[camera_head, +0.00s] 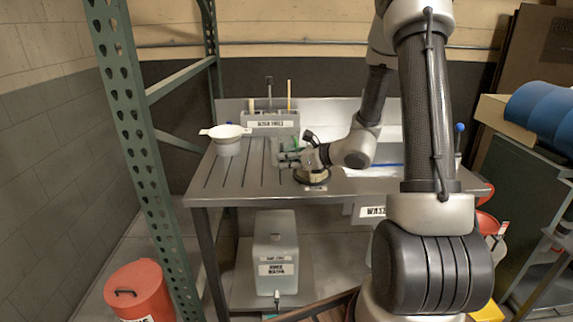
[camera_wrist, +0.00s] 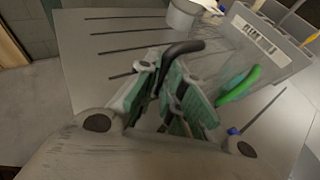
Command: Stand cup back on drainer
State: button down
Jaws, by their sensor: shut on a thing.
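My gripper (camera_head: 290,157) is low over the steel drainer (camera_head: 213,174), right of its grooves. A black curved piece and a green curved piece stick out beside the fingers. I cannot tell whether the cup touches the drainer. The drainer's dark grooves (camera_wrist: 130,32) show beyond the fingers.
A white eared bowl-like vessel (camera_head: 226,139) stands at the drainer's back left. A grey labelled tool caddy (camera_head: 271,122) stands behind my gripper, close by in the wrist view (camera_wrist: 262,45). The drainer's front left is clear.

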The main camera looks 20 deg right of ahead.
jog(key=shift+f, duration=0.75)
jog(key=shift+f, duration=0.15)
jog(key=c, duration=1.5)
grip_release()
jog(key=shift+c, duration=0.2)
